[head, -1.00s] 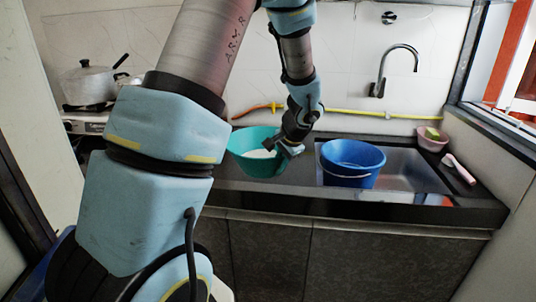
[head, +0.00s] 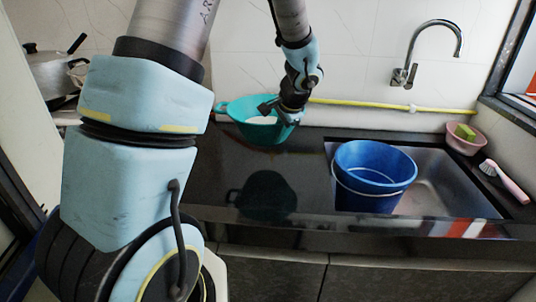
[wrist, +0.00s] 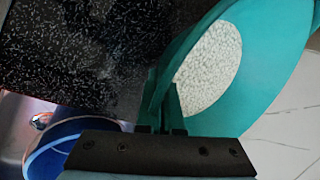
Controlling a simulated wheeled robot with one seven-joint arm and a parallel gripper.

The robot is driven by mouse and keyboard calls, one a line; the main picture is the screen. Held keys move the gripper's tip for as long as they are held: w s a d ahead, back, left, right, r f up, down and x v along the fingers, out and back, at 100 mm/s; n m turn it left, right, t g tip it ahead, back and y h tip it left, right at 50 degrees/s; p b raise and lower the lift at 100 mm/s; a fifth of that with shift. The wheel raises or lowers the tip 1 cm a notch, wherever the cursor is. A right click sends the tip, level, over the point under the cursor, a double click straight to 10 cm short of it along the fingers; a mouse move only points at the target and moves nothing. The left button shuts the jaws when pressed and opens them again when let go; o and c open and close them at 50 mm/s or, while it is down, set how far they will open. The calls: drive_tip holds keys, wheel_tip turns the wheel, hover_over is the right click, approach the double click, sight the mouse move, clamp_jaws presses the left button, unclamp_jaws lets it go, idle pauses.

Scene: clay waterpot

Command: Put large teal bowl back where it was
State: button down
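The large teal bowl (head: 247,130) holds white grains (wrist: 209,68), probably rice. It is near the back wall, over the dark counter (head: 213,165). Its reflection shows apart below it, so it appears raised off the counter. My gripper (head: 279,108) is at the bowl's right rim in the head view. In the wrist view the fingers (wrist: 160,112) are closed over the rim of the bowl, with one finger partly hidden behind the wall.
A blue bucket (head: 372,175) stands in the metal sink (head: 435,180) to the right. A pink basin (head: 463,142) with a sponge and a brush (head: 503,180) lie at far right. A yellow hose (head: 390,106) runs along the wall. A pot (head: 48,75) stands far left.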

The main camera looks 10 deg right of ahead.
wheel_tip(320, 180, down, 9)
drive_tip(key=shift+f, duration=0.1)
idle(0.3)
drive_tip(key=shift+s+b, duration=0.1)
drive_tip(key=shift+b, duration=0.2)
drive_tip(key=c, duration=1.1)
unclamp_jaws()
drive_tip(key=shift+s+d+r, duration=0.1)
drive_tip(key=shift+d+r, duration=0.05)
drive_tip(key=shift+r, duration=0.3)
drive_tip(key=v, duration=1.1)
drive_tip(key=s+a+n+g, duration=0.1)
drive_tip(key=s+a+n, duration=0.2)
drive_tip(key=a, duration=0.4)
drive_tip(key=s+a+n+g+h, duration=0.1)
drive_tip(key=s+a+n, duration=0.3)
drive_tip(key=a, duration=0.3)
drive_tip(key=s+a+r+n+g+h, duration=0.1)
drive_tip(key=s+a+n, duration=0.3)
drive_tip(key=a, duration=0.3)
drive_tip(key=shift+a+r+n, duration=0.1)
drive_tip(key=shift+a+n, duration=0.25)
drive_tip(key=shift+n, duration=0.45)
